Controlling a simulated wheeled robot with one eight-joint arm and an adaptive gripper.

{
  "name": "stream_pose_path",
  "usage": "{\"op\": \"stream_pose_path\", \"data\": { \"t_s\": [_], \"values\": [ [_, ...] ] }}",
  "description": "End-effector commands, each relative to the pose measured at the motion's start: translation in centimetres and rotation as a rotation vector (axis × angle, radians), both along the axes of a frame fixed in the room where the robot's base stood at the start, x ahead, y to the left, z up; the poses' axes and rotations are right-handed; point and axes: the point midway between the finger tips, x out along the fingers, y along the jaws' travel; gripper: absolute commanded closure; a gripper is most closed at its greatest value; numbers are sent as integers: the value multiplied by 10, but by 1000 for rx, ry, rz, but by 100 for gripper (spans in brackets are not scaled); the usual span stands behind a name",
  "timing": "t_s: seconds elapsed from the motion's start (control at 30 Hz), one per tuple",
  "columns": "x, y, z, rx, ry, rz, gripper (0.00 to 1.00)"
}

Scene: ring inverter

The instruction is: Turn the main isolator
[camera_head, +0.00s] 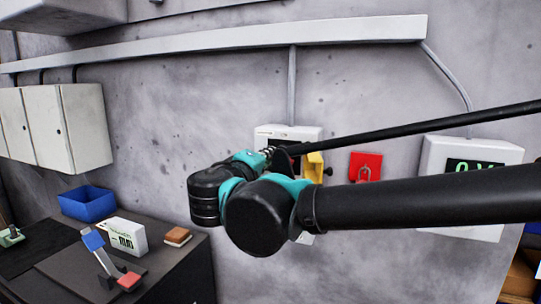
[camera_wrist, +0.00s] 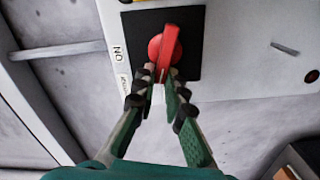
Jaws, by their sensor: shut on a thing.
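The main isolator is a red rotary handle (camera_wrist: 166,46) on a black square plate (camera_wrist: 188,68), on a white panel box (camera_wrist: 235,45). In the wrist view the handle's grip stands nearly upright, tilted slightly. A label reading "ON" is beside the plate's left edge, with a second, partly hidden label near it. My gripper (camera_wrist: 160,76) has its two fingertips shut on the lower end of the red handle. In the head view my arm covers most of the box (camera_head: 290,132), and the handle is hidden there.
A yellow part (camera_head: 313,166) and a red plate with a padlock-like shackle (camera_head: 365,167) are right of the box. A display unit (camera_head: 435,158) is further right. A bench at lower left holds a blue bin (camera_head: 87,203) and small items.

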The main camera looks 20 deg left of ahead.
Motion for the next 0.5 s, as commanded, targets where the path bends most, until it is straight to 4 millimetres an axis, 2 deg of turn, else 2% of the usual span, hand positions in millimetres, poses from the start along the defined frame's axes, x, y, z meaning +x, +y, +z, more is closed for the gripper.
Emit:
{"op": "stream_pose_path", "data": {
  "t_s": [0.2,0.5],
  "values": [
    [0,1,-5,-153,13,1,100],
    [0,2,-8,-277,22,1,100]
  ]
}}
